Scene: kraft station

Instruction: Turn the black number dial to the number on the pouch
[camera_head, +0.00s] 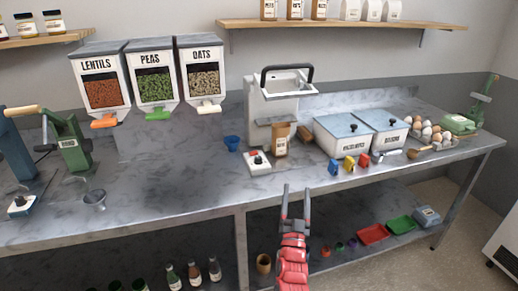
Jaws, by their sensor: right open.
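A small white box (260,168) sits on the metal counter, left of the pouch. It carries a black dial (258,160) and a red part beside it. The dial's setting is too small to read. A brown kraft pouch (281,143) stands upright at the foot of the grey-white machine (272,100). It has a pale label whose number I cannot read. My right gripper (296,191), on a red arm, is open and empty in front of the counter edge. It is below and right of the dial box, apart from it. My left gripper is not in view.
A blue cup (232,143) stands left of the box. Two white lidded bins (343,136) and small coloured items (349,163) are to the right. Another box with a black knob (20,204) is at far left. The counter between is largely clear.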

